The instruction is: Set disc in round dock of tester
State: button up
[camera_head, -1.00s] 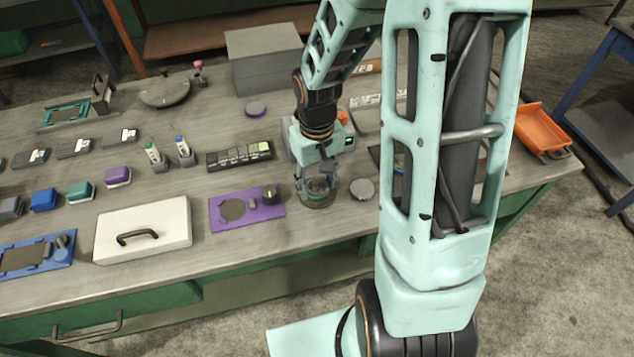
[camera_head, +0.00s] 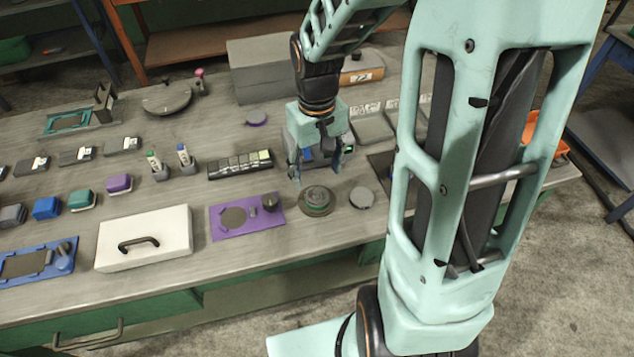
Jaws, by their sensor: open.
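A purple tester plate (camera_head: 227,228) lies near the table's front, with a dark round dock (camera_head: 233,218) and a black knob at its right. Its dock looks empty. A round dark piece with a greenish ring (camera_head: 317,202) sits to the right of the plate; I cannot tell whether it is a disc or a holder. A flat grey disc (camera_head: 362,197) lies further right.
A white case (camera_head: 170,225) with a black handle stands left of the purple plate. A black strip with several cells (camera_head: 238,166) lies behind it. A boxy device stands behind my gripper, partly hidden. Blue (camera_head: 20,268) and teal plates lie left. My arm hides the right side.

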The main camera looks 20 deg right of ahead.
jog(key=shift+r, duration=2.2)
